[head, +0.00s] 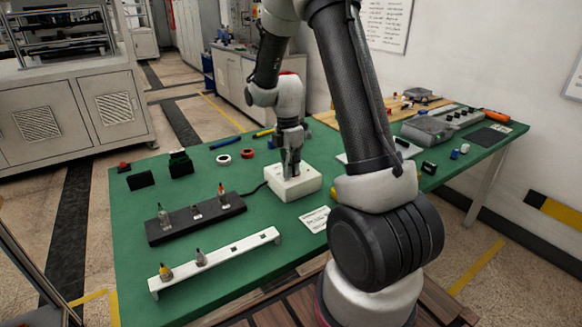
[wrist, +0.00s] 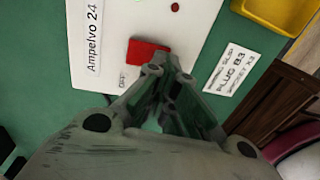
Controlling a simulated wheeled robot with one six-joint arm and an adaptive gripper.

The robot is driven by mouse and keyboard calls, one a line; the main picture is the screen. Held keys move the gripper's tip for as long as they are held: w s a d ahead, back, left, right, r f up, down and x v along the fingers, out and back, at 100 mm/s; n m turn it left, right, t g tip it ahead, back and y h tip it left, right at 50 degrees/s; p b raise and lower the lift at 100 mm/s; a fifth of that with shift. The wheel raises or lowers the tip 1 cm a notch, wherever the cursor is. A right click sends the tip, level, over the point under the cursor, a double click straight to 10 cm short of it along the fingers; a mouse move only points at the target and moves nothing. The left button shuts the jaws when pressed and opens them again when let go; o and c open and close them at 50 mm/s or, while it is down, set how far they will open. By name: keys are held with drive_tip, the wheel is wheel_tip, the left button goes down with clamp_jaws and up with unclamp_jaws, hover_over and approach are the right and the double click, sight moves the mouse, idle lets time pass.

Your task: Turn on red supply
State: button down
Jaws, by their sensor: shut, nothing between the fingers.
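The supply is a low white box (head: 295,187) on the green table, with a dark cable at its left side. In the wrist view its white top (wrist: 112,20) carries the label "Ampelvo 24", a red rocker switch (wrist: 147,52) and a small round red spot (wrist: 175,7). I cannot tell whether that spot is lit. My gripper (head: 290,172) points down over the box. In the wrist view my shut, empty fingertips (wrist: 166,72) are beside the red switch and hide its lower right edge. Whether they touch it is unclear.
A black rack (head: 195,219) and a white rail (head: 213,260) with small plugs stand at the left front. A printed card (wrist: 233,78) and a yellow tray (wrist: 280,12) lie near the box. Black blocks and tape rolls sit further back.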

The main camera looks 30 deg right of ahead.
drive_tip(key=shift+w+r, duration=0.25)
drive_tip(key=shift+w, duration=0.45)
drive_tip(key=shift+r, duration=0.1)
drive_tip(key=shift+a+r, duration=0.1)
drive_tip(key=shift+r, duration=0.25)
wheel_tip(320, 180, up, 13)
drive_tip(key=s, duration=0.1)
drive_tip(key=shift+s, duration=0.35)
